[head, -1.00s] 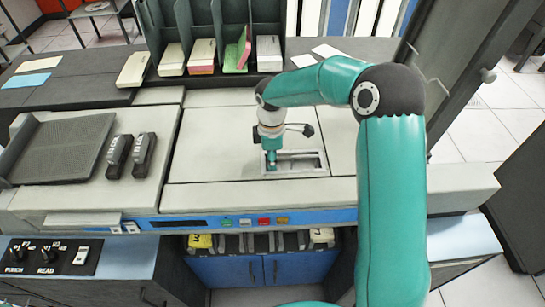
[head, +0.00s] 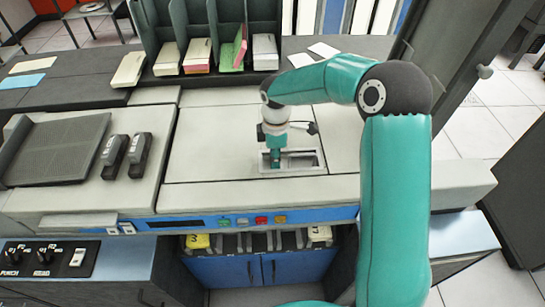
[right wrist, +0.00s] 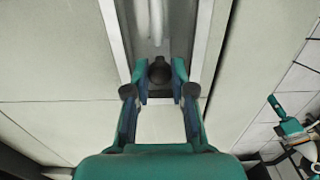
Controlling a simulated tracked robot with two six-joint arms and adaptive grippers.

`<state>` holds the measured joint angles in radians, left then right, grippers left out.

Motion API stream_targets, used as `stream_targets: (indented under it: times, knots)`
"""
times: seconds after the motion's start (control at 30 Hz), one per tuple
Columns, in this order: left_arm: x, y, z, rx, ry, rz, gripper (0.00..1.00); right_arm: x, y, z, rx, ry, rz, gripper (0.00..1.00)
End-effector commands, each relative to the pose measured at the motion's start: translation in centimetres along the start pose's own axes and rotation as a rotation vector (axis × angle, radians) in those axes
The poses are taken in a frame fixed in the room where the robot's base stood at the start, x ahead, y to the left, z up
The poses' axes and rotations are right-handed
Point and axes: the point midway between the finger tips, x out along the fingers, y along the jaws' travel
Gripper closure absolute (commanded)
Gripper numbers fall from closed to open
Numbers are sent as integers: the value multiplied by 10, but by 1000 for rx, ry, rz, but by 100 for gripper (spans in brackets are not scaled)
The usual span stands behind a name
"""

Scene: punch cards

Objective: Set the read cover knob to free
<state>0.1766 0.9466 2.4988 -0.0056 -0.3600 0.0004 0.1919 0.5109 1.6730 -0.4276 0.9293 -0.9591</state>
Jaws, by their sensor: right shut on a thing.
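My right gripper (head: 276,163) reaches down into a recessed slot (head: 316,161) in the pale machine top, near the slot's left end in the head view. In the right wrist view the two fingers of this gripper (right wrist: 160,78) are closed around a dark round knob (right wrist: 160,68) inside the slot (right wrist: 122,40). Any marking for the knob's setting cannot be made out. The gripper hides the knob in the head view. My left gripper is not in view.
A panel (head: 45,258) labelled PUNCH and READ with dark knobs is at lower left. Two dark stamps (head: 140,155) and a grey ribbed tray (head: 60,150) sit on the left cover. A card rack (head: 190,35) stands behind. The top beside the slot is clear.

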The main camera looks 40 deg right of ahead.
Motion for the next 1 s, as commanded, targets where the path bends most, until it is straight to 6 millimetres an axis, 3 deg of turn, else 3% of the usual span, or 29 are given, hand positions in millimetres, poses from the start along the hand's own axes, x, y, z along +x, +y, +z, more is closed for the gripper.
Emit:
stream_targets:
  times: [0.07, 0.1, 0.17, 0.57, 0.77, 1.0]
  knots:
    - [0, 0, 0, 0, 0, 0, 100, 1, -2, 4, -1, -10, -8, 100]
    - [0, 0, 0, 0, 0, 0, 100, 1, -2, 4, -1, -11, -8, 75]
    - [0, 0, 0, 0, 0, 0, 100, 1, -2, 4, -1, -11, -7, 65]
    - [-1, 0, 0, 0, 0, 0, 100, -4, 0, 2, -1, -7, -2, 65]
    - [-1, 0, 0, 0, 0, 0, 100, -31, 0, 2, -1, -5, 1, 65]
    - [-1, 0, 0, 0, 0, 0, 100, -80, 0, 2, 0, -6, 1, 65]
